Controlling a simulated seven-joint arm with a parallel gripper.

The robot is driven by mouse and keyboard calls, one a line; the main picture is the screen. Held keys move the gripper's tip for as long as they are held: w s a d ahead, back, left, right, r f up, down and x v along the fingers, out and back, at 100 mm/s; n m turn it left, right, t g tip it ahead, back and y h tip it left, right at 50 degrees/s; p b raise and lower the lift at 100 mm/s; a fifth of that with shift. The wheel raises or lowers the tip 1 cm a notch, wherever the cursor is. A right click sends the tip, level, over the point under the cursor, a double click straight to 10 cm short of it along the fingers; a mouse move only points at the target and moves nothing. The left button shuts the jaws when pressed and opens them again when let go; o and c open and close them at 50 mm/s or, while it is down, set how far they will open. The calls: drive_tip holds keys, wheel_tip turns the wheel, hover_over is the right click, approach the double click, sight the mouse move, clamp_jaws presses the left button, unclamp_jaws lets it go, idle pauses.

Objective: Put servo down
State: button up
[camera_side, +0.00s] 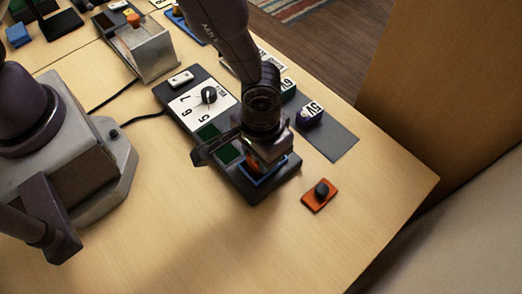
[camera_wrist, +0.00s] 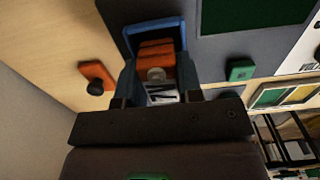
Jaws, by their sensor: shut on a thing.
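The servo is an orange block with a pale round knob, and it shows in the wrist view (camera_wrist: 156,56) between my fingers. My gripper (camera_wrist: 158,85) is shut on it. A white label with dark marks shows just below the knob. A blue frame (camera_wrist: 152,27) on the dark panel (camera_wrist: 190,18) lies around or just beyond the orange block. In the side view my gripper (camera_side: 262,155) is over the near end of the dark panel, at the blue frame (camera_side: 268,175). Whether the servo touches the panel cannot be told.
An orange plate with a black knob (camera_side: 320,194) lies on the table to the right. A dial (camera_side: 209,95) and green windows are on the panel. A dark mat with a 5V block (camera_side: 309,116) lies behind. The front table is clear.

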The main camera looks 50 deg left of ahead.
drive_tip(key=shift+f, duration=0.35)
drive_tip(key=shift+f, duration=0.5)
drive_tip(key=o, duration=0.8)
drive_tip(key=shift+o, duration=0.7)
wheel_tip(320, 180, up, 13)
drive_tip(key=shift+r, duration=0.2)
drive_tip(key=s+a+r+t, duration=0.2)
drive_tip(key=a+r+t, duration=0.2)
drive_tip(key=a+r, duration=1.3)
drive_tip(key=s+a+r+t, duration=0.1)
drive_tip(key=s+a, duration=0.5)
drive_tip(key=a, duration=0.1)
drive_tip(key=shift+s+r+t, duration=0.25)
drive_tip(key=shift+r+t, duration=0.05)
drive_tip(key=shift+r, duration=0.05)
